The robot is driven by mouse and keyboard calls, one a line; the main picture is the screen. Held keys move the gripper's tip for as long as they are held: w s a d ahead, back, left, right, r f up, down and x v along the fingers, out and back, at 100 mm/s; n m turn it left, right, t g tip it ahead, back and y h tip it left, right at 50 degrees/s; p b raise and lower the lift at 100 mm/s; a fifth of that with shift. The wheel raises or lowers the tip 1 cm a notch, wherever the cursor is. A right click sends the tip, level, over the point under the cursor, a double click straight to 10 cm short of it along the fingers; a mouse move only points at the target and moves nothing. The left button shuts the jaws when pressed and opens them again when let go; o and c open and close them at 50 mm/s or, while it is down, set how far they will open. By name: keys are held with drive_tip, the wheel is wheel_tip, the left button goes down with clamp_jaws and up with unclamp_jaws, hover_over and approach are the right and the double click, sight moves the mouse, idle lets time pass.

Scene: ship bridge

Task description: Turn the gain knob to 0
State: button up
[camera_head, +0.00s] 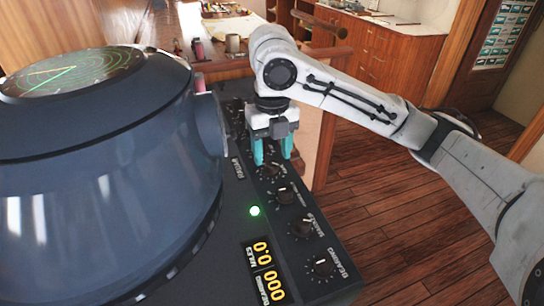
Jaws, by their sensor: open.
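A row of black knobs runs along the right side of the dark radar console (225,270). The nearest knob (322,265) has a label that seems to read BEARING. Behind it are a second knob (302,227), a third knob (285,195) and a fourth knob (269,170). Another knob (237,103) shows at the far end. I cannot read which one is the gain knob. My gripper (273,159) points down over the row with its teal fingers apart, just above or behind the fourth knob. It hides part of the row; I cannot tell whether a knob is between the fingers.
The large round radar housing (110,170) with a green screen (70,72) stands close on the left of the knobs. A green light (255,211) and a yellow number display (263,270) are on the panel. A chart table (225,25) is behind. Wooden floor (400,220) is clear at right.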

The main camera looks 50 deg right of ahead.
sight(272, 163)
wheel_tip(272, 163, up, 8)
drive_tip(key=shift+a, duration=0.1)
idle(0.8)
